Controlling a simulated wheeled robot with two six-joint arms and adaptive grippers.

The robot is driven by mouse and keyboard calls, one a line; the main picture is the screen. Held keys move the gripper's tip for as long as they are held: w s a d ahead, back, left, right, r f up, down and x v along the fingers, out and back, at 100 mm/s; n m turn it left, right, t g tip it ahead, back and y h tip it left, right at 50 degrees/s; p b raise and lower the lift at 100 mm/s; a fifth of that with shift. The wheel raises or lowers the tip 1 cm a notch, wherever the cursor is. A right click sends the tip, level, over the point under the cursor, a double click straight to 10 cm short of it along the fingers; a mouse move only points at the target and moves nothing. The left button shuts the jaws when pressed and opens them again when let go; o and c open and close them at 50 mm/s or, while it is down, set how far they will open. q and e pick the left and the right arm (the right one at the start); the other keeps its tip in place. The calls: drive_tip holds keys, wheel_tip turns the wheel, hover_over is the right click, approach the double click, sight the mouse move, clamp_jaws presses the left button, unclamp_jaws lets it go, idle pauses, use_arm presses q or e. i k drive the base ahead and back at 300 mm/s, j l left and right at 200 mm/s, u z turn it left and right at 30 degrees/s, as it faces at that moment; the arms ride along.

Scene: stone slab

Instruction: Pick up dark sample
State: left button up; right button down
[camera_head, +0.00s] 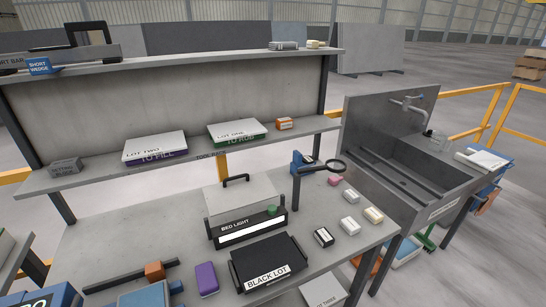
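A small dark block (323,238) with a pale marking on it, which looks like the dark sample, lies on the bench top right of the tray labelled BLACK LOT (267,264). A white block (350,226) lies just to its right, with a narrow gap between them. Neither of my grippers shows in the head view, so I cannot see whether they are open or shut.
A cream block (373,215), another white block (350,196) and a pink block (334,181) lie nearby. A magnifier (335,165) stands behind them. A purple block (207,278) lies left of the tray. A sink (415,175) stands at right.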

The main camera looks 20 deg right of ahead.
sight(322, 235)
drive_tip(key=z, duration=1.3)
